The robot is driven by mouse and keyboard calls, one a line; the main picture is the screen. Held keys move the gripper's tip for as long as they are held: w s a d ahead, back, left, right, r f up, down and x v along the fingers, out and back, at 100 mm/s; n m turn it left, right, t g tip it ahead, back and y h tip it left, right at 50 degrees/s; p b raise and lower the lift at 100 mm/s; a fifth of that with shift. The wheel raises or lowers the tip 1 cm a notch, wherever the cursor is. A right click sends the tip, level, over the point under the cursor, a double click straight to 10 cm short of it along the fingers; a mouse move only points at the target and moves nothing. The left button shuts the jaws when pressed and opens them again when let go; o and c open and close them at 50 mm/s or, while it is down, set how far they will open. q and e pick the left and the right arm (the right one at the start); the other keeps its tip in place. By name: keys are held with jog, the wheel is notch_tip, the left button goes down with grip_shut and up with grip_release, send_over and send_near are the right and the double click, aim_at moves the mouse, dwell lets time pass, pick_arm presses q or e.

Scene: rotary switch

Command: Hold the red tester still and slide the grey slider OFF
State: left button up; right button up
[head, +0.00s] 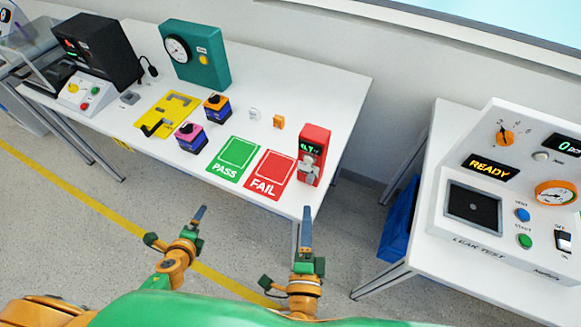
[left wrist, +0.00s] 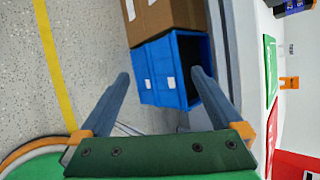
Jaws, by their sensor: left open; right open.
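The red tester (head: 319,141) stands upright near the right end of the white table, beside the red FAIL pad. It has a small lit green display. A grey part, likely the grey slider (head: 308,163), is on its front; its setting is too small to tell. My left gripper (head: 202,212) is open and empty, short of the table's front edge. Its two spread fingers show in the left wrist view (left wrist: 162,77) with nothing between them. My right gripper (head: 307,216) is open, just in front of the table edge below the tester, apart from it. Its fingers overlap in the head view.
The green PASS pad (head: 234,159) and the FAIL pad (head: 270,175) lie left of the tester. Two blue-based switch blocks, a yellow fixture (head: 166,114) and a teal gauge box (head: 196,54) stand farther left. A leak-test console (head: 505,180) is at right. Blue bins (left wrist: 160,65) stand low.

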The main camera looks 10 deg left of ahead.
aim_at(310, 150)
pick_arm(q)
jog(key=w+d+r+m+t+h, duration=0.2)
jog(key=w+d+r+m+t, duration=0.15)
jog(key=w+r+m, duration=0.6)
jog(key=d+r+m+t+h, duration=0.1)
jog(key=d+r+m, duration=0.1)
jog(key=d, duration=0.2)
jog(key=d+r+m+h, duration=0.1)
jog(key=d+r+m, duration=0.2)
jog(key=d, duration=0.1)
jog(key=d+r+m+t+h, duration=0.1)
jog(key=d+r+m, duration=0.1)
jog(key=d, duration=0.2)
jog(key=shift+d+r+m+t, duration=0.2)
jog(key=shift+r+m+t, duration=0.05)
jog(key=shift+r+t, duration=0.1)
jog(key=d+r+h, duration=0.1)
jog(key=d+r, duration=0.1)
jog(key=d, duration=0.2)
jog(key=d+r+m+h, duration=0.1)
jog(key=d+r, duration=0.1)
jog(key=d, duration=0.2)
jog(key=s+d+r+t, duration=0.1)
jog(key=d, duration=0.4)
jog(key=shift+r+m+h, duration=0.4)
jog(key=x, duration=0.7)
jog(key=shift+w+r, duration=0.1)
